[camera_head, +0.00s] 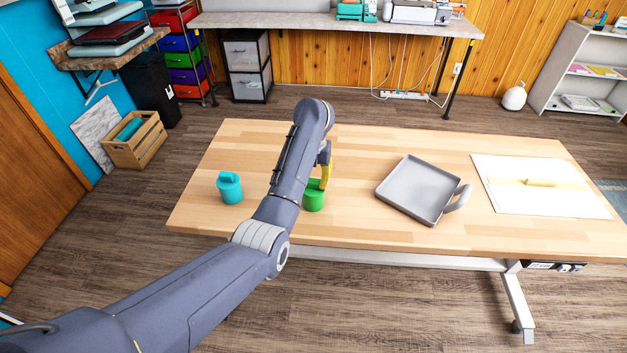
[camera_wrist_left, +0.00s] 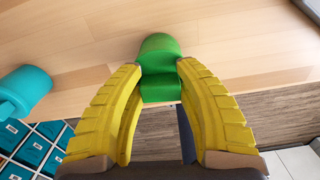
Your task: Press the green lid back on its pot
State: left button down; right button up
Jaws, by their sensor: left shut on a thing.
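The green pot (camera_head: 314,202) stands upright on the wooden table, just right of my left forearm in the head view. Its green lid (camera_wrist_left: 162,90) has a raised grip on top. My left gripper (camera_head: 325,184) reaches down from above with yellow fingers. In the left wrist view the gripper (camera_wrist_left: 161,66) is shut on the lid's grip, with green between the fingertips. The lid lies in line with the pot, but whether it is fully seated cannot be told. My right gripper is not in view.
A teal lidded pot (camera_head: 230,189) stands to the left, and also shows in the wrist view (camera_wrist_left: 22,92). A grey square tray (camera_head: 415,188) with a handle lies right of the green pot. A white sheet (camera_head: 545,198) with a yellow item lies further right.

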pick_arm(q)
jog(key=shift+c, duration=1.5)
grip_release()
jog(key=shift+r, duration=0.15)
